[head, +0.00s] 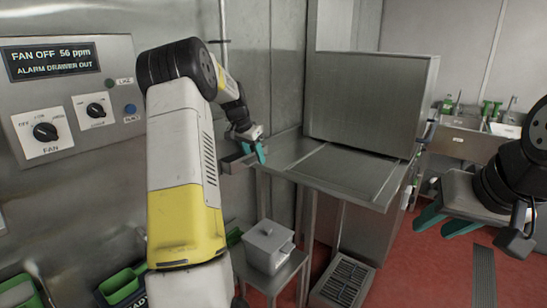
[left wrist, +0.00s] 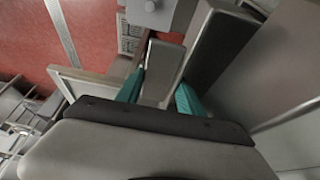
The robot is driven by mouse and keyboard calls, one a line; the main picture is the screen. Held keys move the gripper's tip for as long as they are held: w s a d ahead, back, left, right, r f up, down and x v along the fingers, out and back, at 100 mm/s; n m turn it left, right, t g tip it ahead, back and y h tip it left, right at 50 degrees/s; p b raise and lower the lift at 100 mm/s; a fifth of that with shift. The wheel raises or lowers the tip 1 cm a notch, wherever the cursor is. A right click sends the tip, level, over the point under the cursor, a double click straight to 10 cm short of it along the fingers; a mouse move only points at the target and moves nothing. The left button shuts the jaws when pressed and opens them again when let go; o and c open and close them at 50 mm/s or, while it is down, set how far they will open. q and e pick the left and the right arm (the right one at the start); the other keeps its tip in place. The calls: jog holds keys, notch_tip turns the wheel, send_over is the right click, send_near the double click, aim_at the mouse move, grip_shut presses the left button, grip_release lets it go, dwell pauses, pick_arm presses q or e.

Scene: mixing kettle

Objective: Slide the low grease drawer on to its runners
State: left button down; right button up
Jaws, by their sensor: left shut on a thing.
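My left gripper (head: 254,152) is at the left end of the steel counter, its teal fingers angled down. It is shut on a narrow grey metal part, which looks like part of the grease drawer (head: 235,164). In the left wrist view the part (left wrist: 161,72) stands between the two teal fingers. Most of the drawer is hidden by my arm and hand, and I cannot make out its runners. My right gripper (head: 445,221) is at the right edge, its teal fingers apart and empty, over the red floor.
A steel counter (head: 340,172) with a tall upright panel (head: 370,100) is beside the left gripper. A lidded grey box (head: 268,246) stands on a low stand beneath. A slatted unit (head: 343,282) is on the floor. The wall panel display (head: 52,61) reads "FAN OFF 56 ppm, ALARM DRAWER OUT".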

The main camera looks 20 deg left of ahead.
pick_arm(q)
jog(key=shift+a+r, duration=0.1)
jog(key=shift+a, duration=0.15)
